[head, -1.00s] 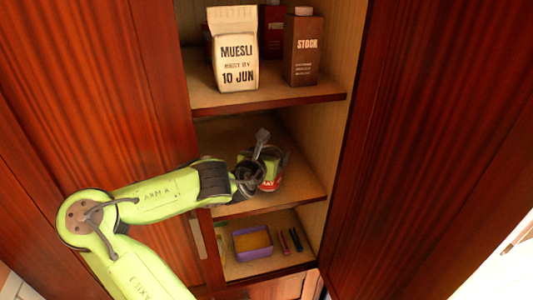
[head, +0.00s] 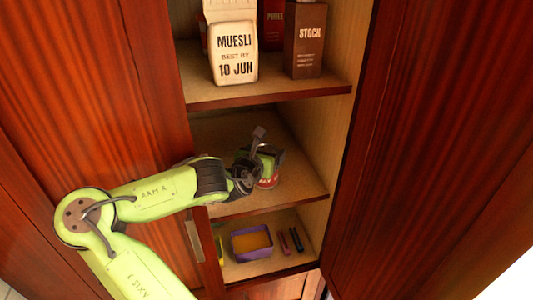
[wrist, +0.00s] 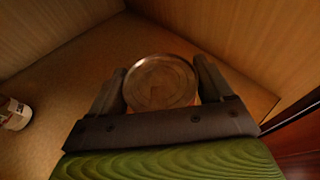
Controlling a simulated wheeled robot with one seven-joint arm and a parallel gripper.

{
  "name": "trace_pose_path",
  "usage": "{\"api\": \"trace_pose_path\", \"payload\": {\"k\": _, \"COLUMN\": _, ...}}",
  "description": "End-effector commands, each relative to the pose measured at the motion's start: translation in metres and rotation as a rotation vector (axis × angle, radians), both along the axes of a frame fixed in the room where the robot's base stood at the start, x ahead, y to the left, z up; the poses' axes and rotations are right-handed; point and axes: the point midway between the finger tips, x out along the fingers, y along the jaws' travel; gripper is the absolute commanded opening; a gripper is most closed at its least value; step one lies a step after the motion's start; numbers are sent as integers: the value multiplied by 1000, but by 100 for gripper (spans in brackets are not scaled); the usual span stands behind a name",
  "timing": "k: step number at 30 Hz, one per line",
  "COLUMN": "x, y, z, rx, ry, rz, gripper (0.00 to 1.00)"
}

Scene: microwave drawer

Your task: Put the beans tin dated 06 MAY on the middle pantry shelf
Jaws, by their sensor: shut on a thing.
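The tin (head: 268,181) has a green and red label; the letters MAY partly show on it, and the day number is not readable. It is at the middle pantry shelf (head: 300,185), inside the cabinet. My gripper (head: 256,160) is shut on the tin, reaching in from the left. In the wrist view the round metal lid of the tin sits between the two fingers (wrist: 162,78), which touch its sides. The tin looks about upright. I cannot tell whether its base touches the shelf.
Another tin (wrist: 14,114) with a pale label stands at the left in the wrist view. The upper shelf holds a muesli bag (head: 234,60) and a stock carton (head: 305,42). The lower shelf holds a purple box (head: 252,254). An open door (head: 430,140) stands at right.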

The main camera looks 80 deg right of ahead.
Motion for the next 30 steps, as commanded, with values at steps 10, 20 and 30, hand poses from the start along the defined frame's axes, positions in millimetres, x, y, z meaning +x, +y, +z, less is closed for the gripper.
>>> {"api": "trace_pose_path", "payload": {"k": 10, "x": -1, "y": 0, "z": -2, "rx": -3, "ry": 0, "rz": 0, "gripper": 28}}
{"api": "trace_pose_path", "payload": {"k": 20, "x": -1, "y": 0, "z": -6, "rx": -3, "ry": -1, "rz": 0, "gripper": 94}}
{"api": "trace_pose_path", "payload": {"k": 30, "x": 1, "y": 6, "z": -4, "rx": 0, "ry": -3, "rz": 0, "gripper": 100}}
